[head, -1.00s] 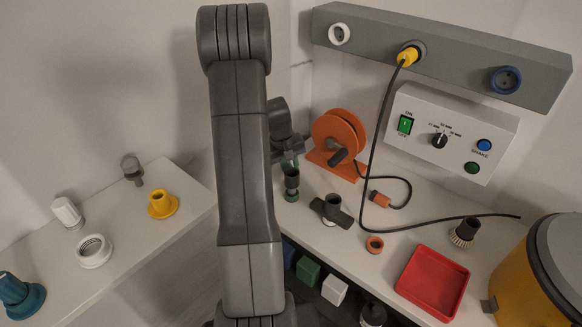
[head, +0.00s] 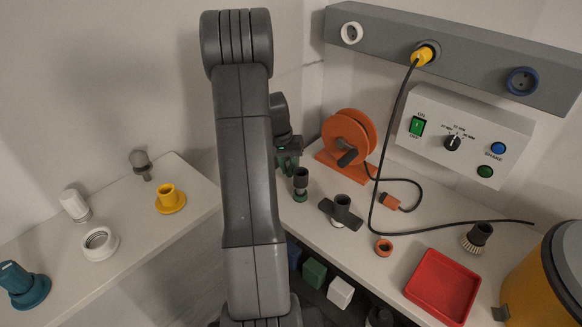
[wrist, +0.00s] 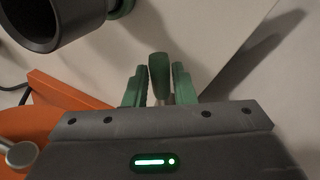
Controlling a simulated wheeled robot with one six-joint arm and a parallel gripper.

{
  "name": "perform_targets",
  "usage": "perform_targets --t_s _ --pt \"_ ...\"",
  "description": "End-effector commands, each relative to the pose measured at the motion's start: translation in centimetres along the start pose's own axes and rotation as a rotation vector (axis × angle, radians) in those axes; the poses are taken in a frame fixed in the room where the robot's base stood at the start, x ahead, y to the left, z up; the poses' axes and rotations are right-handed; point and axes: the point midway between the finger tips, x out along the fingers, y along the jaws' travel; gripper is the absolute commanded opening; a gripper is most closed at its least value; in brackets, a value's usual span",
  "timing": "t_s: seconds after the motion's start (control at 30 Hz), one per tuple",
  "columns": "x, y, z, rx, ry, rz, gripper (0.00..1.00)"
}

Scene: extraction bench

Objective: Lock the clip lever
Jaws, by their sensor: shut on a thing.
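In the wrist view a small dark green lever (wrist: 159,75), which looks like the clip lever, stands upright on a thin metallic stem. My gripper (wrist: 158,84) has its green fingers on both sides of it and is shut on it. A dark tube (wrist: 45,18) with a bit of green at its rim fills the upper left of the wrist view. In the head view the dark tube with a green base (head: 301,182) stands on the bench, just below my gripper (head: 289,160). The lever cannot be made out in the head view, and its far end is hidden.
An orange reel (head: 346,138) stands close to the right of my gripper. A dark tee-shaped fitting (head: 341,210), an orange ring (head: 383,247) and a red tray (head: 442,288) lie further right. A black cable (head: 380,170) hangs down onto the bench.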

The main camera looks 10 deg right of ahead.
Motion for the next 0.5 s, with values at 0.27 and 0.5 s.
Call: perform_targets --t_s 0.27,0.5 --pt "-0.16 -0.06 -0.15 0.006 0.004 -0.001 0.00" --pt "-0.14 -0.05 -0.12 0.005 0.003 -0.001 0.44"
